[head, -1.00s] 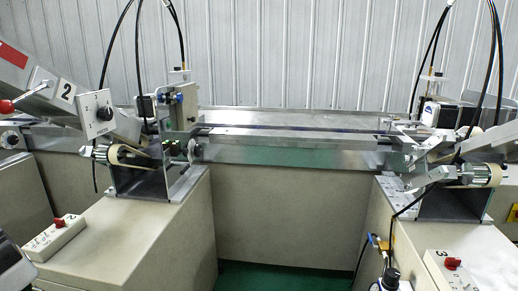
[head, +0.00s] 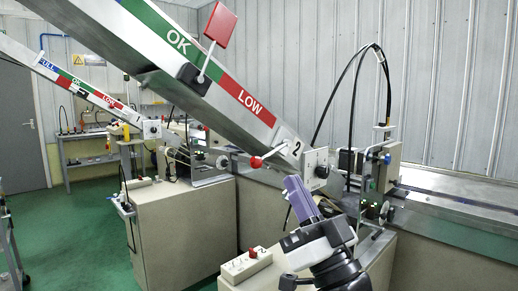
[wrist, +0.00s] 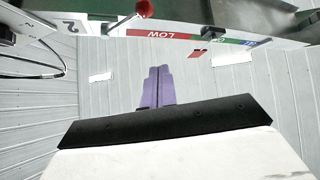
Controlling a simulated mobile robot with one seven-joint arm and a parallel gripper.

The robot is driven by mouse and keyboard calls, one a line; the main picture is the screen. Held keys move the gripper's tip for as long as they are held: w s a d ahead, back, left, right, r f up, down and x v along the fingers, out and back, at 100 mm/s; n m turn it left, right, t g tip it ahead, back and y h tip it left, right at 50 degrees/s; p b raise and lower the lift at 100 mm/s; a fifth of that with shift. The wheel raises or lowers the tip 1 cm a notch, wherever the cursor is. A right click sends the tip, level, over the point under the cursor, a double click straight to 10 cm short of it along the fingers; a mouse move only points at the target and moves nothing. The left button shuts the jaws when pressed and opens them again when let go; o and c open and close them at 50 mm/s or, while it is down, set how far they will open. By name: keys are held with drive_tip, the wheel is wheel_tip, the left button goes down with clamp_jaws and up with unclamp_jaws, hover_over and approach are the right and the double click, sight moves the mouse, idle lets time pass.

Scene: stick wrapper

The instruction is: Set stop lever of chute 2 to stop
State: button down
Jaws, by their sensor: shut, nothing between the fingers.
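Chute 2 (head: 175,75) is a long sloping metal channel with green OK and red LOW bands and a "2" plate (head: 290,147) at its lower end. Its stop lever, a thin silver rod with a red ball knob (head: 257,162), sticks out to the left from beside the plate. The knob also shows at the top of the wrist view (wrist: 144,9). My gripper (head: 293,182) has purple fingers, shut and empty, just below and right of the lever, apart from it. In the wrist view the fingers (wrist: 158,72) point towards the chute's underside.
A red paddle (head: 220,23) stands on chute 2's side. A grey dial box (head: 316,168) sits right of the plate. Below is a cream cabinet with a small red-switch box (head: 246,264). Chute 1 (head: 85,87) stands farther left. Green floor is open at left.

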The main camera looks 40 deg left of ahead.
sight(271, 153)
drive_tip(key=w+a+r+g+p, duration=0.1)
drive_tip(key=w+a+r+p, duration=0.2)
drive_tip(key=a+r+p, duration=0.3)
drive_tip(key=a+f, duration=0.1)
drive_tip(key=a+f+b, duration=0.1)
drive_tip(key=f, duration=0.1)
drive_tip(key=shift+s+a+h, duration=0.1)
drive_tip(key=shift+s+h, duration=0.05)
drive_tip(key=shift+h, duration=0.15)
drive_tip(key=shift+f, duration=0.1)
drive_tip(key=f+b, duration=0.1)
drive_tip(key=b, duration=0.2)
drive_tip(key=shift+w+f+b, duration=0.3)
drive_tip(key=shift+f, duration=0.1)
drive_tip(key=shift+r, duration=0.15)
